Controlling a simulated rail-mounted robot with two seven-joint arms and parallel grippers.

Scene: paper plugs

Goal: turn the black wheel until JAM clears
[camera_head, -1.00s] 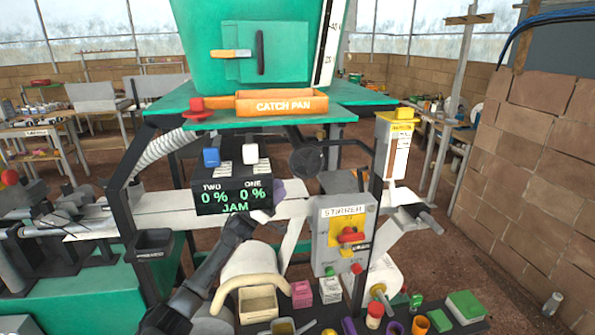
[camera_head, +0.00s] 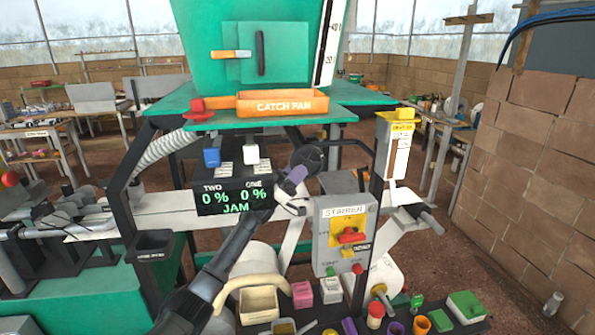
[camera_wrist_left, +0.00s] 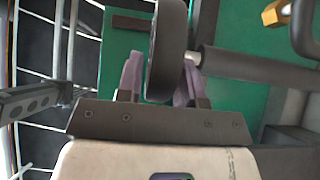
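The black wheel (camera_head: 307,158) is mounted on the machine below the catch pan, right of the display. The dark display (camera_head: 232,197) reads TWO 0 %, ONE 0 % and JAM in green. My left gripper (camera_head: 295,178) is at the wheel's lower left edge, its arm reaching up from the bottom. In the left wrist view the wheel's thick dark rim (camera_wrist_left: 167,45) stands between the two purple fingers (camera_wrist_left: 160,80). The fingers are apart, one on each side of the rim; a firm grip is not visible. My right gripper is not in view.
The orange catch pan (camera_head: 282,104) is above the wheel. The grey stirrer box (camera_head: 345,235) with a red knob stands close at the lower right. Blue and white switches (camera_head: 230,156) sit on top of the display. Small bins and cups line the front.

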